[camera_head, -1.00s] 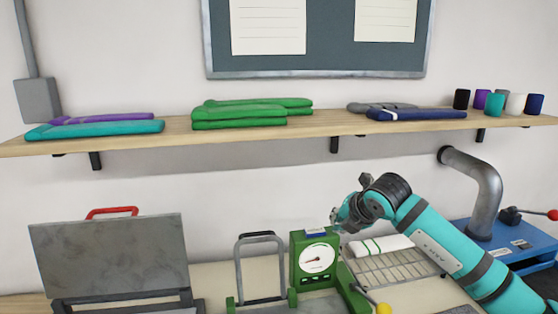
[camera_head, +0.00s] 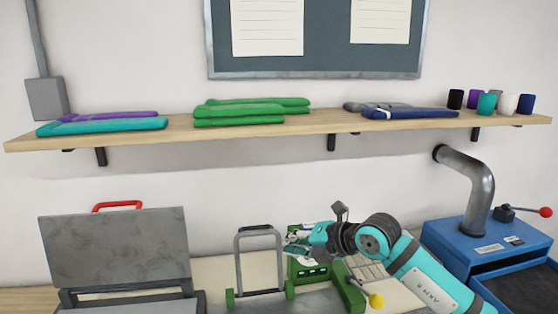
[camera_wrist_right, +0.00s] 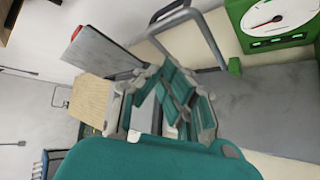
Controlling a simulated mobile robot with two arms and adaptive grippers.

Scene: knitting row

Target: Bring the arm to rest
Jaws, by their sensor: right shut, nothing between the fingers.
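My right gripper (camera_head: 292,247) comes in from the right in the head view, on a teal arm. It is shut and empty, in front of the green gauge machine (camera_head: 312,274), and hides most of its dial. In the right wrist view its teal fingers (camera_wrist_right: 178,92) are drawn together with nothing between them. That view shows the white dial gauge (camera_wrist_right: 268,20) clear of the fingers. I cannot tell whether the gripper touches the machine. My left gripper is not in view.
A grey plate press with a red handle (camera_head: 118,206) stands at the left. A grey metal frame (camera_head: 258,232) rises beside the gauge. A blue machine (camera_head: 490,240) with a pipe stands at the right. A wooden shelf (camera_head: 230,137) above holds folded knits and cups.

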